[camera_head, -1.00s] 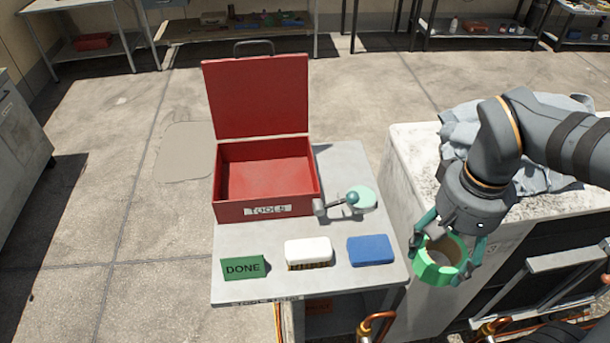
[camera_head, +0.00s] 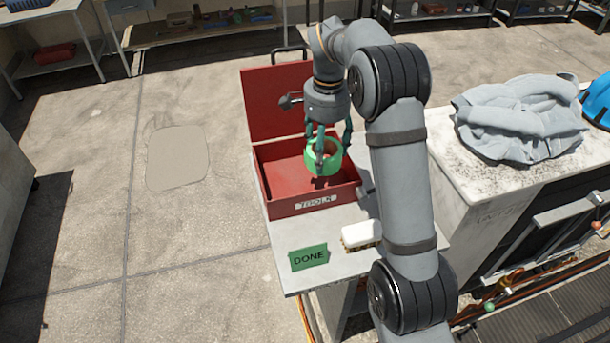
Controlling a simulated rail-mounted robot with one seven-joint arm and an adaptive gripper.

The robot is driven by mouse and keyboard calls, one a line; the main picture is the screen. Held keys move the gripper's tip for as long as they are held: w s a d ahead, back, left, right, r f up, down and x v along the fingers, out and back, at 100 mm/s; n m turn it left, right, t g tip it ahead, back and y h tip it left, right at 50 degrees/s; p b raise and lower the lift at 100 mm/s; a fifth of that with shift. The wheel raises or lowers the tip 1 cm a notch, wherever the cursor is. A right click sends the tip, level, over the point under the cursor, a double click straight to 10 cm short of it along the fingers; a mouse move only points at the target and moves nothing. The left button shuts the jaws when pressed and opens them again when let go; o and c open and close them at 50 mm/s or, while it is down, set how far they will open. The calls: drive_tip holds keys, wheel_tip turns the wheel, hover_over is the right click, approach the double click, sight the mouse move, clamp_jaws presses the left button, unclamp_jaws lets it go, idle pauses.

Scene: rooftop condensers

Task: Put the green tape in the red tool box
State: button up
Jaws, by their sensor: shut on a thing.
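The red tool box (camera_head: 279,203) stands open on the grey cart, its lid raised at the back and a TOOLS label on its front. My gripper (camera_head: 326,150) points down and is shut on the green tape (camera_head: 313,162), a thick ring. The tape appears over the right part of the box's opening. I cannot tell exactly how high it is above the box floor. The part of the box floor in view is empty; my gripper and the tape hide some of it.
A green DONE card (camera_head: 309,257) and a white brush (camera_head: 359,235) lie on the cart top (camera_head: 285,240) before the box. My arm hides the cart's right side. A grey cloth (camera_head: 520,115) and a blue object (camera_head: 598,98) lie on the unit at right.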

drive_tip(key=w+a, duration=0.1)
drive_tip(key=m+p, duration=0.1)
approach(318, 187)
wheel_tip(318, 187, down, 5)
drive_tip(key=shift+w+f, duration=0.1)
drive_tip(key=shift+f, duration=0.05)
idle(0.3)
drive_tip(key=shift+f, duration=0.15)
drive_tip(key=o, duration=1.3)
drive_tip(key=shift+c, duration=0.2)
wheel_tip(318, 187, up, 12)
drive_tip(key=shift+r, duration=0.2)
